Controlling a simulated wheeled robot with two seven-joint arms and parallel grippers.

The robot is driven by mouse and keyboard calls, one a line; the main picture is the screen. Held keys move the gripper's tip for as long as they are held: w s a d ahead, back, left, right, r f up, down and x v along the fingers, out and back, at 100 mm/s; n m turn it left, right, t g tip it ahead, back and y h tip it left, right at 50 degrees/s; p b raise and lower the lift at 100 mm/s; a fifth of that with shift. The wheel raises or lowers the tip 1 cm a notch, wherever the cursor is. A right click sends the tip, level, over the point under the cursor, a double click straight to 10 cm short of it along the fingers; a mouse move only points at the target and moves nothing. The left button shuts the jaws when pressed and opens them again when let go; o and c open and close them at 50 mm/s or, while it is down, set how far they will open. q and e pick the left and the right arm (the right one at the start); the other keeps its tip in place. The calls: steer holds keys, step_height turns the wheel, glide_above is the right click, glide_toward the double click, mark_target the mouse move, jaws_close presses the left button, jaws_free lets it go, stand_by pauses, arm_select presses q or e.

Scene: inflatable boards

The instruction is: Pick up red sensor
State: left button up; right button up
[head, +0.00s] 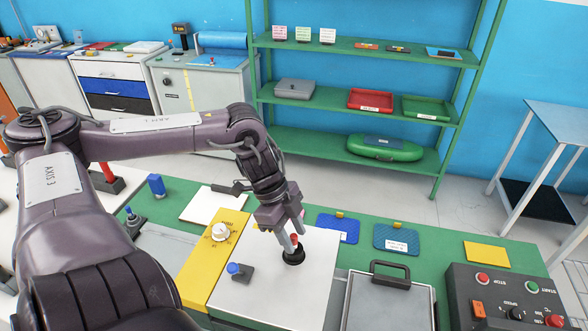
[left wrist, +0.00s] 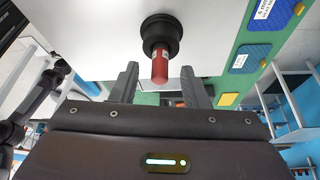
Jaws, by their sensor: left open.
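The red sensor, a short red cylinder in a round black base, stands upright on a white panel of the bench (head: 294,241). It also shows in the left wrist view, with its red body (left wrist: 160,68) pointing toward my palm. My left gripper (head: 292,232) is open and close above the sensor. In the left wrist view its two dark fingers (left wrist: 160,85) stand on either side of the red body, with visible gaps. My right gripper is not in view.
A blue-topped part on a grey base (head: 238,270) stands left of the sensor, near a yellow dial panel (head: 217,240). Blue boards (head: 396,238) lie to the right. A grey handled case (head: 388,300) and a control box (head: 510,300) stand at the front right.

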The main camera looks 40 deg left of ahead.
arm_select(q)
steer(key=shift+d+f, duration=0.2)
steer(key=shift+f, duration=0.15)
jaws_close()
steer(key=shift+w+r, duration=0.1)
